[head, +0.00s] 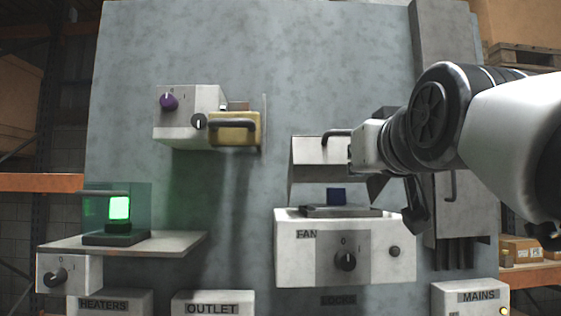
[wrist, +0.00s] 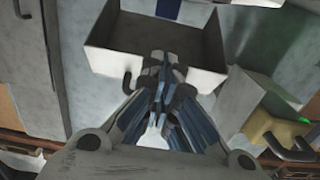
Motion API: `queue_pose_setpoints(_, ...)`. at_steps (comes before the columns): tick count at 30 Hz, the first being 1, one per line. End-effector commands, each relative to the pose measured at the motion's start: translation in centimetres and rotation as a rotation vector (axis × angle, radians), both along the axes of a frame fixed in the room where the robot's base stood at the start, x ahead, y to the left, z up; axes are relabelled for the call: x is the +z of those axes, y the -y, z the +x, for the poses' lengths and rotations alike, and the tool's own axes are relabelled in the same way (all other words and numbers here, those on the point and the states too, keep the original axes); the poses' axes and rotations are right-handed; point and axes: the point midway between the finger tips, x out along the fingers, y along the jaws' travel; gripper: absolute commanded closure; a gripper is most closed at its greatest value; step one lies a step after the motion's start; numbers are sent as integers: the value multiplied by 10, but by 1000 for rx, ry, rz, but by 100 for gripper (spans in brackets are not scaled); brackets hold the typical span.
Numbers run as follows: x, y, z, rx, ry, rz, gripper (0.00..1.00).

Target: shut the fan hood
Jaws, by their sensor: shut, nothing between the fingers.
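The fan hood (head: 318,158) is a light grey box-shaped cover with a dark handle (head: 337,131) on top. It stands raised above the white FAN box (head: 290,255), leaving a blue button (head: 336,195) on a grey plate (head: 345,211) uncovered. The wrist view looks into the open hood (wrist: 110,62), with a dark handle (wrist: 127,83) at its near edge. My gripper (wrist: 164,65) is shut and empty, its fingertips overlapping the hood's near wall in that view. I cannot tell if they touch it. In the head view my wrist hides the hood's right side and the fingers are unclear.
A purple-knob box (head: 185,115) with a yellow handled cover (head: 235,130) is on the panel at upper left. A green-lit button under a clear cover (head: 140,205) sits on a shelf at lower left. A grey column (head: 445,60) stands right.

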Motion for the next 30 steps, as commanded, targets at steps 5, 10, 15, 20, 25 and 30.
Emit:
queue_pose_setpoints(5,16,0,2,0,0,0,100)
queue_pose_setpoints(10,45,0,6,0,1,0,100)
queue_pose_setpoints(15,25,0,-32,0,3,0,100)
queue_pose_setpoints(20,12,0,-62,-1,2,-1,100)
queue_pose_setpoints(25,4,0,-80,0,0,1,100)
queue_pose_setpoints(30,10,0,-83,0,-16,0,100)
